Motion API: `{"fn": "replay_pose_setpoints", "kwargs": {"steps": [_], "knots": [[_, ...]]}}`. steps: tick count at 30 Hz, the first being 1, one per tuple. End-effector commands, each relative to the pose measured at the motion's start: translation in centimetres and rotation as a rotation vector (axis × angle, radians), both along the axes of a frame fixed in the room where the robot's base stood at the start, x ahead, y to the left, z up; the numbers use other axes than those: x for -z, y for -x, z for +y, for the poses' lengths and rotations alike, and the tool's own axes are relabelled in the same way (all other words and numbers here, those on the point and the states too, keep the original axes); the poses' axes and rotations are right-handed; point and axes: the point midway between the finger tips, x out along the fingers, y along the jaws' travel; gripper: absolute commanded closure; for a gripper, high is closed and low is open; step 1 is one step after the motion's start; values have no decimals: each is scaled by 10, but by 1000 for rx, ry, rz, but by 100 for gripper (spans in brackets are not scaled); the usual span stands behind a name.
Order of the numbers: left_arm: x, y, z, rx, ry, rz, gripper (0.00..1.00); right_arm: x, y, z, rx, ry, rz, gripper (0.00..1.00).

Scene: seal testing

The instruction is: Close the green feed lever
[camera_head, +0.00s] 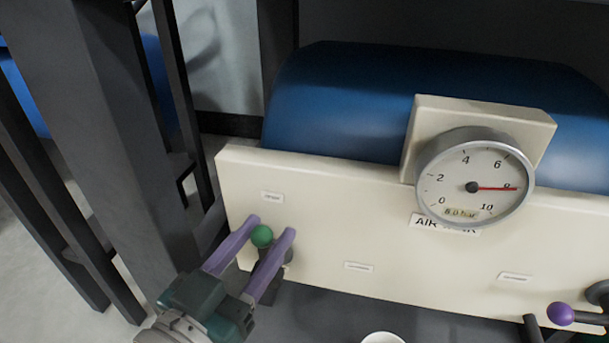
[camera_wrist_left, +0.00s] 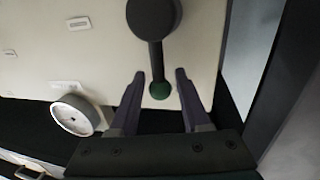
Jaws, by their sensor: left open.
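The green feed lever has a round green knob (camera_head: 262,236) at the lower left of the cream panel (camera_head: 330,200). My left gripper (camera_head: 269,226) is open, with its two purple fingers on either side of the knob. In the left wrist view, the green knob (camera_wrist_left: 160,90) sits between the fingertips of the gripper (camera_wrist_left: 160,76), with a gap visible on each side. A dark rod runs from the knob to a round dark pivot (camera_wrist_left: 153,18). My right gripper is not in view.
A round gauge (camera_head: 474,187) on the panel points near 8. A blue tank (camera_head: 400,100) lies behind the panel. A purple-knobbed lever (camera_head: 561,314) is at the lower right. A white round cup (camera_head: 383,338) shows at the bottom edge. Dark frame posts (camera_head: 110,130) stand at left.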

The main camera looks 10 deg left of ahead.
Motion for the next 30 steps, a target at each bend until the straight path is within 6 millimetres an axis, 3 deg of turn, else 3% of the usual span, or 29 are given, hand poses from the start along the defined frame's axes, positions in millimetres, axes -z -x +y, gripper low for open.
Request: {"fn": "replay_pose_setpoints", "kwargs": {"steps": [8, 21, 30], "knots": [[-1, -3, -1, 0, 0, 1, 53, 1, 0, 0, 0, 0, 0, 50], [0, -3, -1, 0, 0, 1, 100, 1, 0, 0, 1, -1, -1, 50], [0, -2, -1, 0, 0, 1, 100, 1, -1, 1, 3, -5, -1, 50]]}}
